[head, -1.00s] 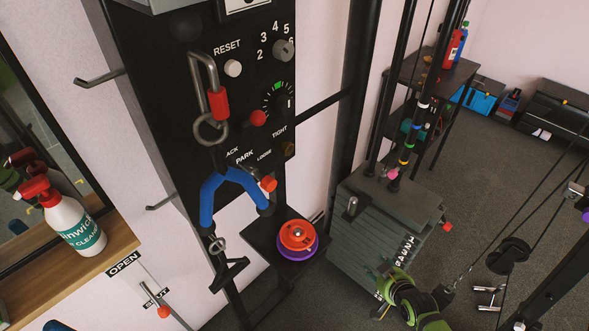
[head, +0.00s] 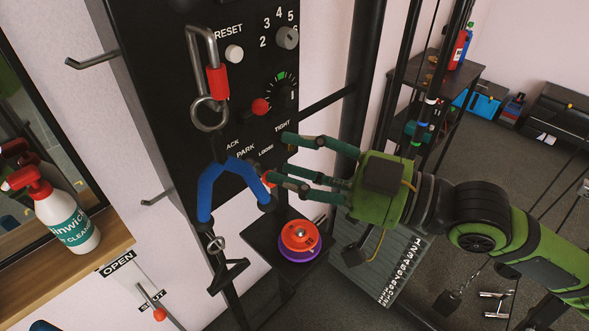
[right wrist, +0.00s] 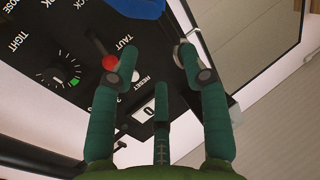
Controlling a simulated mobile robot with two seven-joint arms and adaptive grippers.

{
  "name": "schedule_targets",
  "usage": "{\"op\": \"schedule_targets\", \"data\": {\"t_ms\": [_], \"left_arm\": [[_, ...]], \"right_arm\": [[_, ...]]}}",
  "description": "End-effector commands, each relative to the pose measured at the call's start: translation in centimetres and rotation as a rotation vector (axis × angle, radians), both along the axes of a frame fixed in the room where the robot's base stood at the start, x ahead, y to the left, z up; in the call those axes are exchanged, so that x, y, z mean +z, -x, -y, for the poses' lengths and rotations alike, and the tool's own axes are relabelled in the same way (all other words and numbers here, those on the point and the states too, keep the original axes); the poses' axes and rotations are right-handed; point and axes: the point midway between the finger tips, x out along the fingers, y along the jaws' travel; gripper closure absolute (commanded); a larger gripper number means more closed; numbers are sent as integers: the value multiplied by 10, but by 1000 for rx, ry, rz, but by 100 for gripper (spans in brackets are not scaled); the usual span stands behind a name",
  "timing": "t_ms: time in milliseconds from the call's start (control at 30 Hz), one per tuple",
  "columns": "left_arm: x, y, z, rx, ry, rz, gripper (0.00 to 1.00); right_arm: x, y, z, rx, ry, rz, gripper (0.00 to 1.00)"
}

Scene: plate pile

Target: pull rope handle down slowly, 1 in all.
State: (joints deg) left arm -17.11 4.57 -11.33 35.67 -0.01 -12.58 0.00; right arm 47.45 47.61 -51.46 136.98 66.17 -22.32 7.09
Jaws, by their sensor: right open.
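The blue rope handle (head: 230,178) hangs as an upside-down V with black ends in front of the black panel in the head view. A steel carabiner with a red sleeve (head: 217,82) and a ring hangs just above it. My green right gripper (head: 280,160) is open and empty, its fingers pointing left, just right of the rope handle. I cannot tell whether a fingertip touches it. In the right wrist view the open fingers (right wrist: 155,62) show against the panel, and part of the blue handle (right wrist: 137,8) shows at the top edge. My left gripper is out of view.
The panel carries a white RESET button (head: 234,53), a dial (head: 279,92) and a red knob (head: 260,106). Below is a small shelf with orange and purple discs (head: 299,240). A black stirrup handle (head: 228,275) hangs nearby. A spray bottle (head: 62,215) stands at left.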

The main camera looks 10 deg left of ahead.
Motion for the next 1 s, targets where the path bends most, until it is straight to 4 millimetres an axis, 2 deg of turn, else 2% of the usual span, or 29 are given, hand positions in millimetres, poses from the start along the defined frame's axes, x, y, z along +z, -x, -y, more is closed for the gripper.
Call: {"op": "schedule_targets", "data": {"t_ms": [67,167,1000], "left_arm": [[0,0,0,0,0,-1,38],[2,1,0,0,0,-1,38],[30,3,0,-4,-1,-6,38]], "right_arm": [[1,9,-2,20,6,2,54],[3,10,-5,25,4,1,54],[4,-12,-83,22,2,1,54]]}}
